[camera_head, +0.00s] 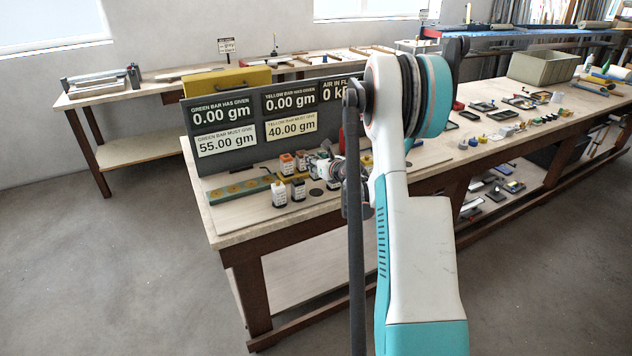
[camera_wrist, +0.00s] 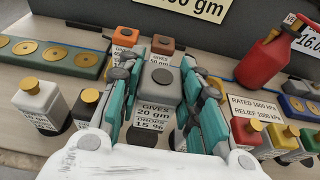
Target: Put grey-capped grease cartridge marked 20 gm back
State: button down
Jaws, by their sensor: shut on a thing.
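The grey-capped cartridge (camera_wrist: 163,80) stands upright between my fingers in the wrist view, with a dark disc on top. Its white label (camera_wrist: 155,117) reads "GIVES 20 gm". My gripper (camera_wrist: 166,90) is shut on it, with teal and grey fingers on both sides. In the head view my gripper (camera_head: 330,177) is small and low over the bench, partly behind my arm. The cartridge cannot be made out there.
Two gold-capped ones (camera_wrist: 41,102) (camera_wrist: 88,104) stand left, near a green bar (camera_wrist: 50,55) with brass discs. A red can (camera_wrist: 265,62) and several coloured-capped bottles (camera_wrist: 247,132) stand right.

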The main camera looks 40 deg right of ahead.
aim_at(316, 175)
jog(key=shift+f+b, duration=0.7)
jog(key=shift+f, duration=2.4)
jog(key=shift+f, duration=0.15)
jog(key=c, duration=1.1)
grip_release()
jog(key=shift+r, duration=0.2)
jog(key=p+v, duration=0.2)
jog(key=v, duration=1)
